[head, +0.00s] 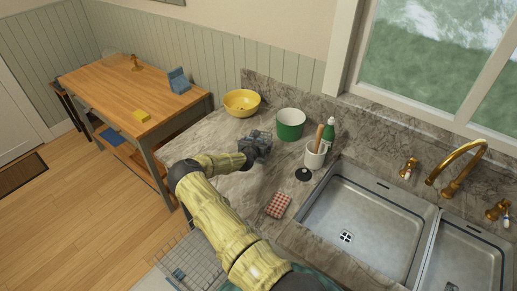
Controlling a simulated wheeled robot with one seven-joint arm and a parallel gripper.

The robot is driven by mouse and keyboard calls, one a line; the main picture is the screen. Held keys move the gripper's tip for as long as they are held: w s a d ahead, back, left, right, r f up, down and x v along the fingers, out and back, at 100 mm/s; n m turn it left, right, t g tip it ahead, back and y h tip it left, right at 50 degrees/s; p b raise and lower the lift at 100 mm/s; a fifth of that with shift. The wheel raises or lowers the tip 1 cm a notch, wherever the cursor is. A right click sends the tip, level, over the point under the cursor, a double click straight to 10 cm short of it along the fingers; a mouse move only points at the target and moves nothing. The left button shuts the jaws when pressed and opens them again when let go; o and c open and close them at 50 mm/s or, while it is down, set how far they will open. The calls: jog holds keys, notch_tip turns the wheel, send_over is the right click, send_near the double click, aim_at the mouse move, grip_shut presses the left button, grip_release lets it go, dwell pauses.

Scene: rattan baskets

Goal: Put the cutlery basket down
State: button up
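A small grey, box-like item (261,139), which looks like the cutlery basket, is over the stone counter (222,139), left of the green pot. My gripper (251,148) is dark and small at the end of my yellow arm, right against the basket's near left side. The fingers merge with the basket at this size, so I cannot see whether they are shut on it. Whether the basket rests on the counter or hangs just above it is also unclear.
Behind stand a yellow bowl (241,102) and green pot (290,124). Right are a white crock (315,155), green bottle (328,131) and sink (372,222). A black disc (303,174) and checked cloth (278,204) lie nearer. A wire rack (198,262) is below. Counter left is clear.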

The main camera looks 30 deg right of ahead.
jog(key=c, duration=1.2)
jog(key=shift+r, duration=0.1)
notch_tip(320, 180, up, 10)
jog(key=b, duration=0.4)
